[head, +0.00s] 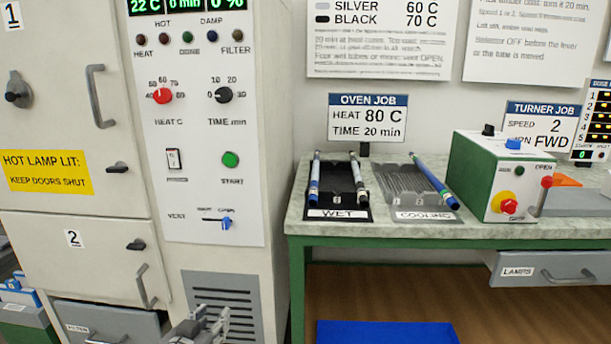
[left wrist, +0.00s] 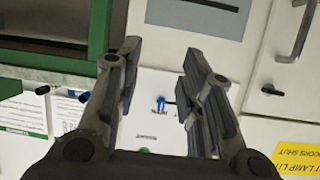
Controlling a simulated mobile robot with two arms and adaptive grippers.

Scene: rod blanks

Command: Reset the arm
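My left gripper (head: 205,322) shows at the bottom edge of the head view, in front of the oven's lower vent grille. In the left wrist view my left gripper (left wrist: 158,62) has its two fingers apart, with nothing between them. That view is turned over and shows the oven front, with the blue vent lever (left wrist: 160,103) seen between the fingers. In the head view the blue vent lever (head: 226,223) is at the right end of its slot, above the gripper. My right gripper is in neither view.
The oven (head: 70,190) fills the left side; its doors look shut. On the green-framed bench (head: 430,233) are the wet tray (head: 338,214) and cooling tray (head: 425,215) with rods, and a green turner (head: 490,170). A blue bin (head: 385,331) is below.

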